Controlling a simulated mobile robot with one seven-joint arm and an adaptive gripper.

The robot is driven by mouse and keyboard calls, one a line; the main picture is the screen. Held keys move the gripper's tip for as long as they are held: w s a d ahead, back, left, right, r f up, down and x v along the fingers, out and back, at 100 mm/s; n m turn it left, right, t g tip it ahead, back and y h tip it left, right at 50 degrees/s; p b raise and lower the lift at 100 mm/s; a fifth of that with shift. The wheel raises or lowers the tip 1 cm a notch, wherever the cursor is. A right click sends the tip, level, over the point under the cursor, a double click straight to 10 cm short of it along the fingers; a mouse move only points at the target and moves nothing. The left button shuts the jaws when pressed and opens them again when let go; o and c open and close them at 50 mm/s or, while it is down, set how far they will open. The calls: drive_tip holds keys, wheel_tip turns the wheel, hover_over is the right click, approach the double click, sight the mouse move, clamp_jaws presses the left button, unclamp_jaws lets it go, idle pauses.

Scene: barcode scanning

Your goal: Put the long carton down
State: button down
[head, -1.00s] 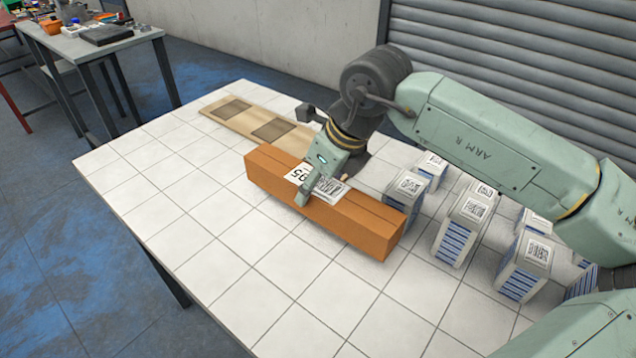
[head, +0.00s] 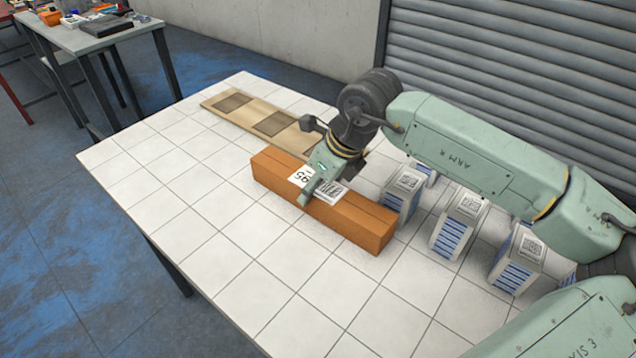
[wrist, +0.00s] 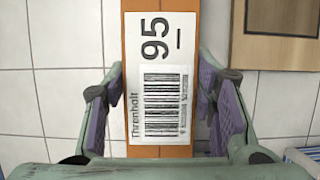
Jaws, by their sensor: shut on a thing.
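The long carton (head: 355,222) is orange-brown and lies level over the white tiled table (head: 190,238), in the middle of the head view. Its top bears a white label with "95" and a barcode; the label fills the centre of the wrist view, with the carton's orange surface (wrist: 160,151) below it. My gripper (head: 320,188) is shut on the carton near its middle, with purple-padded fingers on both long sides in the wrist view (wrist: 160,105). I cannot tell whether the carton's underside touches the table.
Several white-and-blue labelled boxes (head: 455,227) stand right of the carton, the nearest close to its right end. A wooden board with dark squares (head: 225,104) lies behind it. The table's left and front are clear. A cluttered side table (head: 95,38) stands far left.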

drive_tip(key=shift+f, duration=0.15)
drive_tip(key=c, duration=0.7)
unclamp_jaws()
